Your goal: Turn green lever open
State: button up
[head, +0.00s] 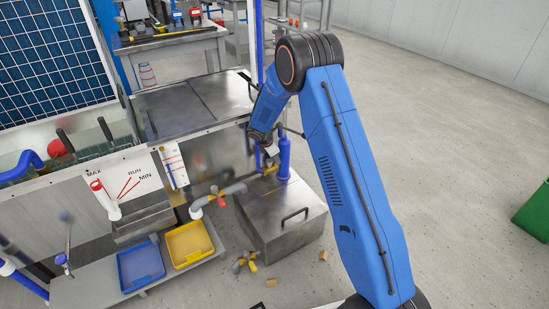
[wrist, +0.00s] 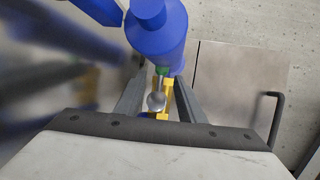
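A small green piece (wrist: 162,70), perhaps part of the green lever, shows just below a thick blue pipe (wrist: 158,38) in the wrist view. Below it are a round silver part (wrist: 156,102) and a yellow valve part (wrist: 168,98). My gripper (wrist: 160,78) is open, with one finger on each side of these parts and gaps visible. I cannot tell whether either finger touches them. In the head view my gripper (head: 268,158) is beside the upright blue pipe (head: 284,158), above a yellow fitting (head: 270,170). The green lever cannot be made out there.
A metal box with a handle (head: 290,225) stands under the pipe. A grey pipe with a red-handled valve (head: 222,200) is to the left. Blue (head: 140,265) and yellow (head: 188,243) trays sit on a low shelf. Open floor lies to the right.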

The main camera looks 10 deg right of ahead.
jog(key=shift+r, duration=0.1)
jog(key=v, duration=1.7)
jog(key=shift+s, duration=0.15)
jog(key=shift+r, duration=0.15)
